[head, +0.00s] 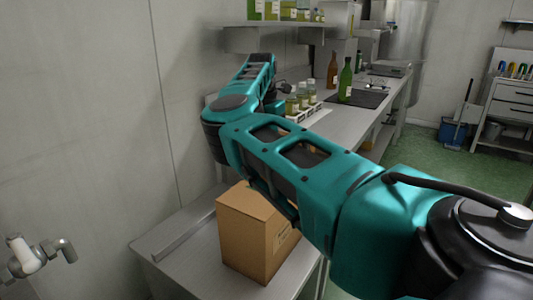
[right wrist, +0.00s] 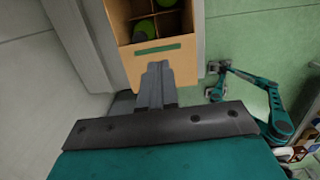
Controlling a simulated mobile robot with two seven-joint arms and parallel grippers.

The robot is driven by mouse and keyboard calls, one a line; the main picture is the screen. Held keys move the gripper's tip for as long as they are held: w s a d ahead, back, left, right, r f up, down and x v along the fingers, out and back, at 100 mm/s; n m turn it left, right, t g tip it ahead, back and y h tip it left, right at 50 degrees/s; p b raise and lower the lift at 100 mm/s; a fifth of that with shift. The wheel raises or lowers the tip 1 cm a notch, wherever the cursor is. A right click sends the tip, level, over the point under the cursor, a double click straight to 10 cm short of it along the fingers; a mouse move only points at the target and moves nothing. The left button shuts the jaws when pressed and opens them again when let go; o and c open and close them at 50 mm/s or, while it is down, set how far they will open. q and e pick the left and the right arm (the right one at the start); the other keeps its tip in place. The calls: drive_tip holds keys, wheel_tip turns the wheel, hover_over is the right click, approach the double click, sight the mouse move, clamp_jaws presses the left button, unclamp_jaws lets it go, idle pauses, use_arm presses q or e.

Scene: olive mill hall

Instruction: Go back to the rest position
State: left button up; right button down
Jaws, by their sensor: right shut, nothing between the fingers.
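My right arm (head: 300,165) reaches across the head view from the lower right to the upper left, and its gripper is not clearly seen there. In the right wrist view my right gripper (right wrist: 157,78) is shut and empty. Its fingertips show in front of the wall of an open box (right wrist: 160,50) with dividers and green bottles; I cannot tell whether they touch. My left arm shows small at the right of that view, above the green floor, with its gripper (right wrist: 216,80) open and apparently empty.
A cardboard box (head: 245,240) stands on the near steel table (head: 190,262), partly hidden by my arm. Behind the arm, small bottles (head: 302,98), a green bottle (head: 346,80) and a brown bottle (head: 333,70) stand on the long counter. A shelf (head: 270,36) hangs above.

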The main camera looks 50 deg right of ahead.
drive_tip(key=shift+r, duration=0.65)
